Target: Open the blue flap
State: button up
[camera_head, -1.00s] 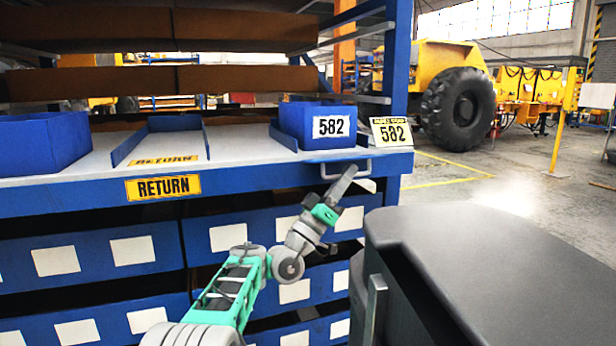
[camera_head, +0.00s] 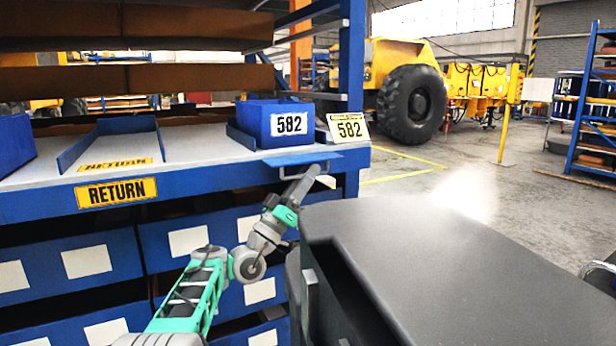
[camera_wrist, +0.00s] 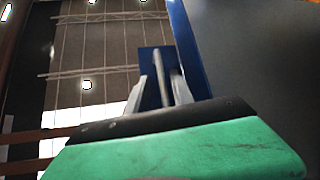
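A blue flap (camera_head: 268,177) with a thin grey handle sits at the front edge of the shelf, below the blue bin marked 582. My gripper (camera_head: 314,178) is at this edge, fingers pointing up at the handle (camera_head: 303,163). In the wrist view, my gripper (camera_wrist: 159,84) has its two fingers apart on either side of a grey bar (camera_wrist: 160,68), with a blue plate (camera_wrist: 150,60) behind. Narrow gaps show beside the bar, so the fingers do not appear closed on it. The flap is partly hidden by my arm in the head view.
The blue bin 582 (camera_head: 262,128) and a 582 card (camera_head: 348,128) stand on the shelf above. A RETURN label (camera_head: 116,193) marks the shelf edge. Blue drawers (camera_head: 190,240) fill the rack below. Open floor (camera_head: 460,200) lies to the right.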

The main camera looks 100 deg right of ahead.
jog(key=shift+w, duration=0.15)
jog(key=v, duration=0.7)
jog(key=shift+w+f, duration=0.2)
jog(key=shift+f, duration=0.1)
jog(key=shift+a, duration=0.1)
